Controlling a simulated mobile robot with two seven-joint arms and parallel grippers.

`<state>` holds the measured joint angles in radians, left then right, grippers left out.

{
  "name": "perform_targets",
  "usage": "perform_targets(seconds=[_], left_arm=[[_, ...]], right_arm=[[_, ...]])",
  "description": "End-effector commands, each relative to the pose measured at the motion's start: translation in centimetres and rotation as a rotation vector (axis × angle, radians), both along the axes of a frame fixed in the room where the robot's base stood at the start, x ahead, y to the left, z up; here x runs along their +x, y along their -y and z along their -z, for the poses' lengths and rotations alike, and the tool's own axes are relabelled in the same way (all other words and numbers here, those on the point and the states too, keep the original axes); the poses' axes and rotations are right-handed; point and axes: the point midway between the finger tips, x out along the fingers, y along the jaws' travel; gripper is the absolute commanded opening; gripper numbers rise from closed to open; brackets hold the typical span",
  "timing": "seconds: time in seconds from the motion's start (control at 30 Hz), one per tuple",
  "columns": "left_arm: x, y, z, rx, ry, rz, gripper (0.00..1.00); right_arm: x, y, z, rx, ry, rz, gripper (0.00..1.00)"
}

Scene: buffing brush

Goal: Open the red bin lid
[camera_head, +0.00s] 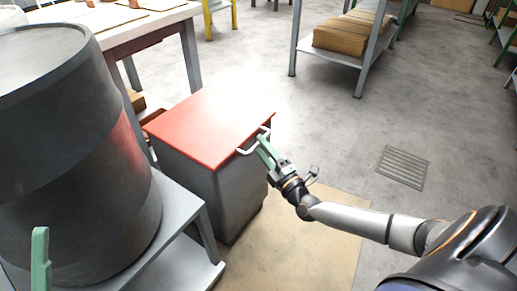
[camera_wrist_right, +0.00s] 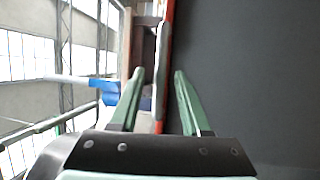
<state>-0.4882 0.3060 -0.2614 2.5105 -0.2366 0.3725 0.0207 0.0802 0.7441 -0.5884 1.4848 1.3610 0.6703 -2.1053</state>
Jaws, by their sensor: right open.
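The red bin lid (camera_head: 210,122) lies flat and shut on the grey bin (camera_head: 232,195). A pale bar handle (camera_head: 242,151) sticks out from the lid's right front edge. My right gripper (camera_head: 262,146) is at this handle, its green fingers open. In the right wrist view the lid's red edge (camera_wrist_right: 169,30) and the pale handle (camera_wrist_right: 162,60) show ahead between the open fingers (camera_wrist_right: 158,73); I cannot tell whether they touch. One green finger of my left gripper (camera_head: 40,262) shows at the lower left, away from the bin; its opening is hidden.
A large dark drum (camera_head: 75,150) stands on a grey metal stand (camera_head: 178,222) left of the bin. A white-topped table (camera_head: 125,22) is behind it. A shelf with a brown box (camera_head: 345,35) stands farther back. The floor right of the bin is clear, with a grate (camera_head: 403,167).

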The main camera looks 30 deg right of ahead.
Motion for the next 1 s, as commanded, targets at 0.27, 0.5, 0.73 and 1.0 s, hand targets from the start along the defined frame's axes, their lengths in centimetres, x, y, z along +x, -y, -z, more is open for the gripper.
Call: perform_targets(seconds=[0.27,0.5,0.73,1.0], left_arm=[[0.0,0.2,1.2,0.01,-0.002,-0.004,0.5],[0.0,0.2,1.2,0.011,-0.003,-0.004,0.5],[0.0,0.2,1.2,0.01,-0.003,-0.004,0.5],[0.1,0.2,1.2,0.009,-0.004,-0.004,0.5]], right_arm=[[2.0,0.0,-0.3,-0.001,0.0,0.0,0.47],[2.1,0.0,-0.4,0.0,-0.001,0.0,0.47],[2.1,0.0,-0.4,0.0,-0.001,0.0,0.26],[2.1,0.0,-0.4,0.0,-0.001,0.0,0.0]])
